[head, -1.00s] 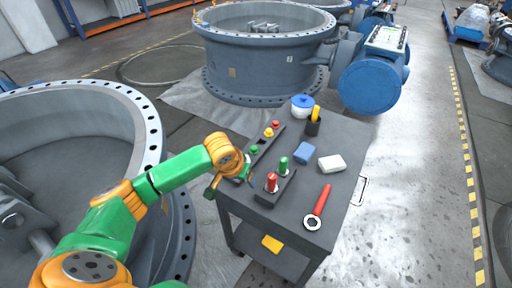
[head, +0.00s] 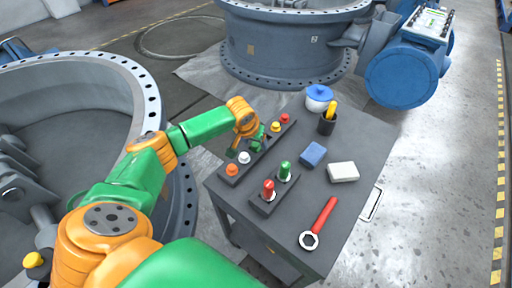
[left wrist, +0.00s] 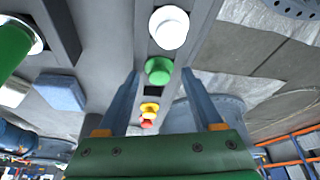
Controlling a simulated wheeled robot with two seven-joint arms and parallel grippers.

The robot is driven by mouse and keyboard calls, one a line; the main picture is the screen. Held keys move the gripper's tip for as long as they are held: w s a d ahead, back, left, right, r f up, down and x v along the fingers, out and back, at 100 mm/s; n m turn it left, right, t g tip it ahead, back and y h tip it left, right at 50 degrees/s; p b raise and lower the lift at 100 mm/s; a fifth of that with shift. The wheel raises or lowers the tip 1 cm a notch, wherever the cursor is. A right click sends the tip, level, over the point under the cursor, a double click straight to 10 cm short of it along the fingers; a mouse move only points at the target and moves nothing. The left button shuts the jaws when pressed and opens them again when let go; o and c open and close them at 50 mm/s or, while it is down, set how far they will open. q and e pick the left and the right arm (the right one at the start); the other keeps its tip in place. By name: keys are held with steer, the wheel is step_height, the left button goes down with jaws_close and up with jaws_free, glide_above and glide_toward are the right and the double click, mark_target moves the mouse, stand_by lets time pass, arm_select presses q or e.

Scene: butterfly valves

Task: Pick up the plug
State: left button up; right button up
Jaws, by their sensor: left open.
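A long dark rack (head: 264,141) on the cart holds a row of small round plugs: orange (head: 232,170), white (head: 244,157), green (head: 255,146), yellow (head: 275,127) and red (head: 284,118). My left gripper (head: 243,150) is over this row by the white and green plugs and partly hides it. In the left wrist view its two fingers (left wrist: 162,85) are open and empty. The green plug (left wrist: 158,70) shows between their tips, with the white plug (left wrist: 169,27) above and the yellow plug (left wrist: 150,109) below. My right gripper is out of view.
A short rack (head: 263,207) with a taller red plug (head: 268,189) and green plug (head: 284,170) stands beside the row.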

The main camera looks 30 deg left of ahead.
arm_select(q)
jaws_close()
steer(key=shift+r, duration=0.15)
